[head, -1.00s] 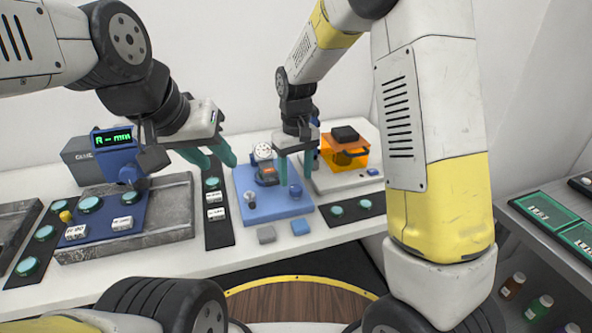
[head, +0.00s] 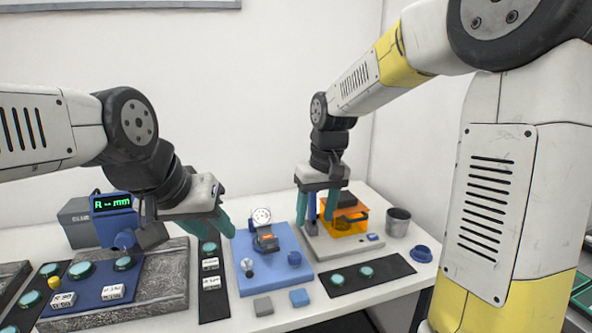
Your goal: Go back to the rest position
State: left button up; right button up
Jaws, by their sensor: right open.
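My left gripper (head: 218,220) hangs at the left, its teal fingers overlapping in the head view above the bench between the dark grey tray and the blue plate. Nothing shows held in it, and the gap between its fingers cannot be made out. My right gripper (head: 318,206) points down with its two teal fingers apart. It is at the left side of the orange box (head: 345,226) on its light grey base. A blue post shows between its fingers; whether they touch it is not clear.
The blue plate (head: 262,285) bears a dial gauge (head: 261,216). A grey stone tray (head: 165,292) and a blue display unit (head: 117,229) stand left. A metal cup (head: 398,222) and a blue dish (head: 421,254) are at right. Grey (head: 263,306) and blue (head: 299,298) blocks lie in front.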

aim_at(295, 255)
jog(key=s+d+r+m+t, duration=0.2)
jog(key=s+d, duration=0.3)
jog(key=s, duration=0.3)
jog(key=s+d+r+m+t+y, duration=0.1)
jog(key=s+d+r+t, duration=0.2)
jog(key=s, duration=0.5)
notch_tip(295, 255, up, 2)
jog(key=shift+s+d+r+m, duration=0.1)
jog(key=shift+s+d+m, duration=0.25)
jog(key=shift+d, duration=0.5)
pick_arm(q)
jog(key=shift+o, duration=0.4)
pick_arm(e)
jog(key=shift+w, duration=0.1)
